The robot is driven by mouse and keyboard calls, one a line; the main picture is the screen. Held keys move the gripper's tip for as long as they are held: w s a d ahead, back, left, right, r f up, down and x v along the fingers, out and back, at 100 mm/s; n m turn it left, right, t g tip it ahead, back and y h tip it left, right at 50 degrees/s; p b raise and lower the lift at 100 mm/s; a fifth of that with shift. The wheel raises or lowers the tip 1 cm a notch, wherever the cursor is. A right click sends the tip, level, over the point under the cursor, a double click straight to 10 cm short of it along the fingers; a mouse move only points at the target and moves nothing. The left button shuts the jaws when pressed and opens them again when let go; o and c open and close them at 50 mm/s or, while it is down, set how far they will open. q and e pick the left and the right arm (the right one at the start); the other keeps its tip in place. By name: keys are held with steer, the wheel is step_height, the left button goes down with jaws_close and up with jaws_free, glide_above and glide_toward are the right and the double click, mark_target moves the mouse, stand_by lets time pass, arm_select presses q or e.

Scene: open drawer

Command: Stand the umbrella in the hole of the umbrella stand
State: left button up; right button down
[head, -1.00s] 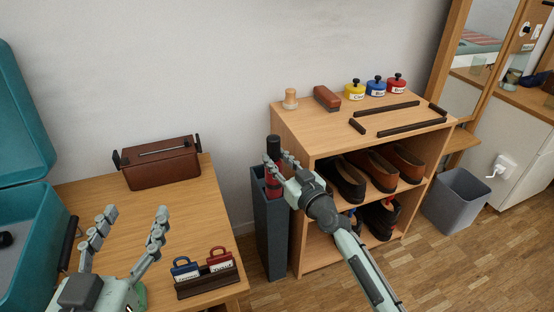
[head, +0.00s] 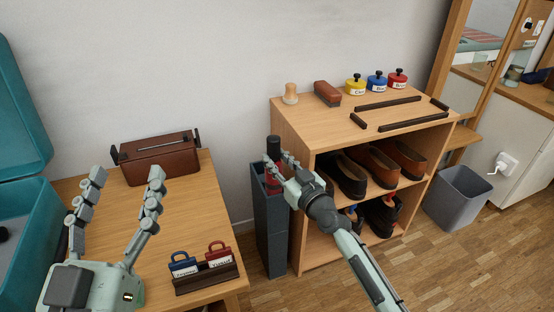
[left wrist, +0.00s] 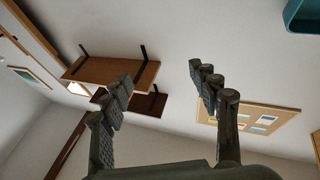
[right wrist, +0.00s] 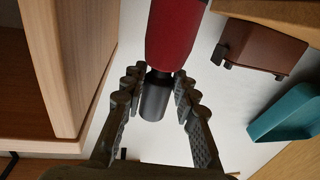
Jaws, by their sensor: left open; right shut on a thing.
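The umbrella, red with a black handle (head: 273,147), is upright at the dark grey umbrella stand (head: 270,235), with its lower part hidden inside the stand. In the right wrist view its red canopy (right wrist: 174,35) and dark handle lie between my fingers. My right gripper (head: 279,170) is shut on the umbrella just above the stand's top; the fingers hide part of it. The exact hole it is in cannot be seen. My left gripper (head: 125,180) is open and empty above the wooden table at the left; it also shows open in the left wrist view (left wrist: 165,85).
The shoe shelf (head: 300,235) stands right beside the stand. The table (head: 190,215) at left bears a brown box (head: 160,160) and a tag holder (head: 207,279). A teal case (head: 25,225) is at far left, a grey bin (head: 462,197) at right.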

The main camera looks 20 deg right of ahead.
arm_select(q)
steer(key=shift+s+a+r+t+h+b, duration=0.15)
steer(key=shift+s+r+t+b, duration=0.15)
steer(key=shift+r+t, duration=0.35)
steer(key=shift+s+r+t+h+b, duration=0.2)
steer(key=shift+s+r+t, duration=0.15)
steer(key=shift+r, duration=0.5)
arm_select(e)
steer(key=shift+f, duration=0.6)
steer(key=c, duration=1.2)
jaws_free()
steer(key=shift+o, duration=0.5)
steer(key=shift+f, duration=0.15)
steer(key=s+d, duration=0.2)
steer(key=s, duration=0.9)
steer(key=shift+s+d, duration=0.15)
steer(key=shift+s, duration=0.25)
